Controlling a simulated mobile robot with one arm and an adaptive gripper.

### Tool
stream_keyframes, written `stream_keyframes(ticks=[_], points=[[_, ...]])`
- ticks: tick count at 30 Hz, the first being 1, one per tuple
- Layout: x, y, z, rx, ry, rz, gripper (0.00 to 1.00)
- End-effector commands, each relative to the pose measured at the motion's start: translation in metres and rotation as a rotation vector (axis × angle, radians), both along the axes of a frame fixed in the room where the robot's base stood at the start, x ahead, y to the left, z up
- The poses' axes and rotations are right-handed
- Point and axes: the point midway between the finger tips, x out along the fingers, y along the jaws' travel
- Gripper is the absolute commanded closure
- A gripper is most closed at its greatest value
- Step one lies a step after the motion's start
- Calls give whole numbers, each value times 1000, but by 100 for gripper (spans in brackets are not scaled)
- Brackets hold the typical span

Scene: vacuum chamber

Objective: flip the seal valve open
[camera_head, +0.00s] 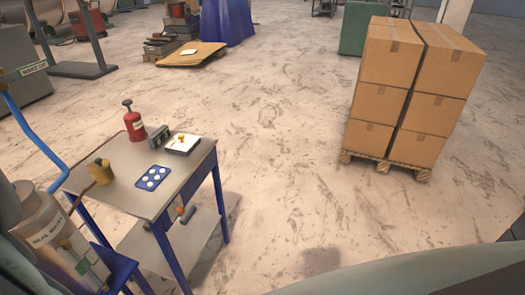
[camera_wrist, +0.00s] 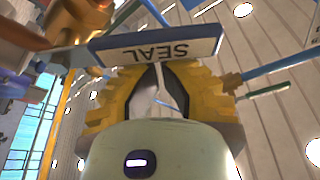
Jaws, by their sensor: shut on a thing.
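In the wrist view a white plate with a blue edge, the SEAL label (camera_wrist: 157,49), is upside down just beyond my fingertips. My gripper (camera_wrist: 160,78) has yellow ridged fingers around a narrow gap at the label's lower edge. It is shut on the seal valve, but the label and fingers hide most of the gripped part. Whether the valve stands open or closed cannot be told. An orange-brown fitting (camera_wrist: 80,20) is at the upper left of the label.
Blue rods or pipes (camera_wrist: 275,68) run close to the right of my fingers. In the head view a small table (camera_head: 125,165) holds a red bottle (camera_head: 134,122) and a yellow container (camera_head: 100,170). Stacked boxes (camera_head: 400,95) stand at right. The floor (camera_head: 280,150) between is clear.

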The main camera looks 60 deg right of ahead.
Motion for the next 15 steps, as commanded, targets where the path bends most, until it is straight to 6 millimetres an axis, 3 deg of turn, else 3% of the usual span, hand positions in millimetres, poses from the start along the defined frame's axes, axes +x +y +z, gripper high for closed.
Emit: stream_keyframes(ticks=[15], points=[[-6,22,-29,-400,-114,3,100]])
